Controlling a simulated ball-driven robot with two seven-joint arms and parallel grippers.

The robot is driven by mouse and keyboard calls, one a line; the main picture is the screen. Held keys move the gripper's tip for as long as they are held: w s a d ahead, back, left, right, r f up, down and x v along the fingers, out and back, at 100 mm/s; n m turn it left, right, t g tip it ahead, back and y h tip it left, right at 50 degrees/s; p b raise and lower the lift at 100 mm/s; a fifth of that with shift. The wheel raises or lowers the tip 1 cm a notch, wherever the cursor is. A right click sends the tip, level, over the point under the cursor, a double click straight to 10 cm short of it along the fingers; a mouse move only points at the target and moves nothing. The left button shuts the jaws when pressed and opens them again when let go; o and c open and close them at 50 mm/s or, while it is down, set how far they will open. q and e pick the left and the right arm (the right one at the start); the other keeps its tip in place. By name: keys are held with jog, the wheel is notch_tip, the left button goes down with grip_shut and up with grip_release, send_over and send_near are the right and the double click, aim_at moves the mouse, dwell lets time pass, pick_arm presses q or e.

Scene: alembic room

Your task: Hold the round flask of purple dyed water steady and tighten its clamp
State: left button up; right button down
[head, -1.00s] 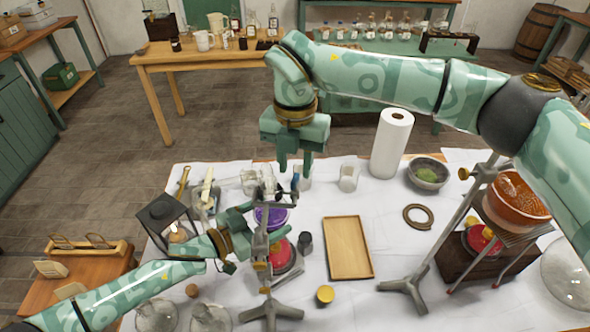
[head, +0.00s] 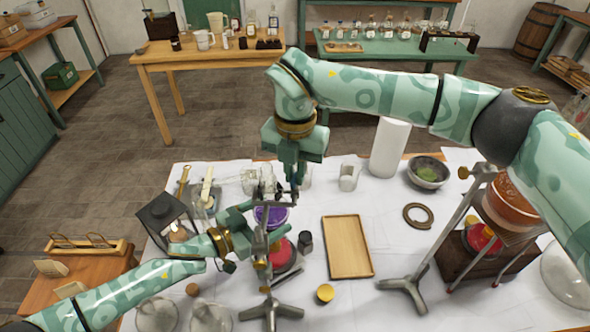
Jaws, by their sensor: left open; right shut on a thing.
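The round flask of purple dyed water (head: 271,216) hangs on a metal stand (head: 268,311) above a red burner (head: 281,254). The stand's rod and my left gripper partly cover it. Its clamp (head: 272,194) shows as grey metal by the flask's neck. My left gripper (head: 252,226) is open at the flask's left side; I cannot tell whether it touches the glass. My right gripper (head: 292,182) points down from above and is shut on a small part at the right end of the clamp. The fingers mostly hide that part, likely the clamp's screw.
A wooden tray (head: 347,219) lies right of the flask. A second stand with an orange-filled bowl (head: 511,203) stands farther right. A paper roll (head: 389,149), glass beakers and a mortar (head: 428,172) line the back. A dark lantern (head: 165,214) is at left.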

aim_at(295, 176)
jog(key=m, duration=0.4)
jog(key=shift+m, duration=0.4)
jog(key=m, duration=0.5)
jog(key=shift+m, duration=0.4)
jog(key=c, duration=1.5)
grip_release()
notch_tip(295, 176, up, 12)
jog(key=shift+r, duration=0.1)
